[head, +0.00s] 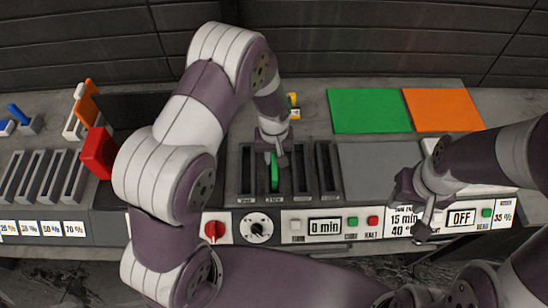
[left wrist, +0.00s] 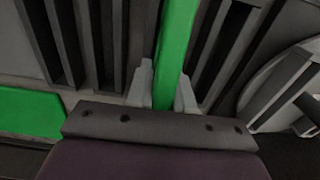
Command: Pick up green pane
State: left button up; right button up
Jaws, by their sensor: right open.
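The green pane (head: 274,172) stands upright in a slot of the dark rack (head: 247,180) in the middle of the console. My left gripper (head: 273,150) is above it, pointing down. In the left wrist view the green pane (left wrist: 178,45) runs between the two pale fingers of the left gripper (left wrist: 164,90). The fingers lie against it on both sides with no clear gap. The pane's lower part is hidden in the slot. My right gripper (head: 424,212) is open and empty over the right part of the console front.
A flat green sheet (head: 370,110) and an orange sheet (head: 443,109) lie at the back right. A bare grey plate (head: 380,168) lies in front of them. A red block (head: 98,152) stands at left beside a slotted rack (head: 40,177). Knobs and buttons line the front.

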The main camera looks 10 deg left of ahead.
pick_arm(q)
grip_shut()
jog(key=shift+a+r, duration=0.1)
